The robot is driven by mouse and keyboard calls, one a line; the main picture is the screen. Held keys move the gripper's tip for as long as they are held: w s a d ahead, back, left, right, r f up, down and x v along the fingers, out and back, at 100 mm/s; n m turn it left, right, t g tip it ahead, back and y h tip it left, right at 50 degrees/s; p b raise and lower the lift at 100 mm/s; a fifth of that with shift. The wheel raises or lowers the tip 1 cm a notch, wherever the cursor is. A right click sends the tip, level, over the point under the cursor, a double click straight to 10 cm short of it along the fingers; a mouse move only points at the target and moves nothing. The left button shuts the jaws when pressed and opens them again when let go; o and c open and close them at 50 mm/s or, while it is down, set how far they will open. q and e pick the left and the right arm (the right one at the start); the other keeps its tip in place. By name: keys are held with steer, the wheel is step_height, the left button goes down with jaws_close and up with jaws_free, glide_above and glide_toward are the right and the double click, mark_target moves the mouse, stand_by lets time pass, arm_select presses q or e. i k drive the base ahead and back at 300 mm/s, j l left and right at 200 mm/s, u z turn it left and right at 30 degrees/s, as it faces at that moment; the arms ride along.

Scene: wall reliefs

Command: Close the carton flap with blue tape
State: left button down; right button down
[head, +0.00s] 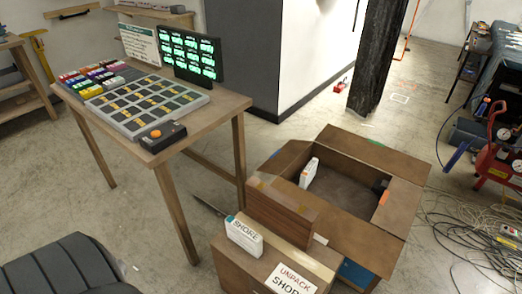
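An open brown carton (350,182) stands right of centre in the head view, with its flaps folded outward. Its far flap (378,152) carries a green tape mark. An orange mark shows near the right flap (402,208). The left flap (284,160) seems to carry a small dark bluish mark, too small to be sure of. A blue patch (356,273) shows low on the near side, below the near flap (345,226); I cannot tell whether it is tape. A white packet (309,173) stands inside the carton at the left. Neither of my grippers is in view.
A smaller brown box (282,211) stands against the carton's near left. In front, another box bears a white "SHORE" block (244,236) and an "UNPACK" label (290,279). A wooden table (215,108) stands left, a dark chair (65,268) at lower left. Cables (470,235) lie right.

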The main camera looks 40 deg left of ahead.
mark_target(276, 164)
steer(key=j, duration=0.5)
steer(key=k+j+z, duration=0.15)
steer(key=j, duration=0.85)
steer(key=k+j+z, duration=0.1)
steer(key=j, duration=0.4)
steer(key=k+j+z, duration=0.1)
steer(key=j, duration=0.4)
steer(key=k+j, duration=0.1)
steer(key=j, duration=0.35)
steer(key=z, duration=0.05)
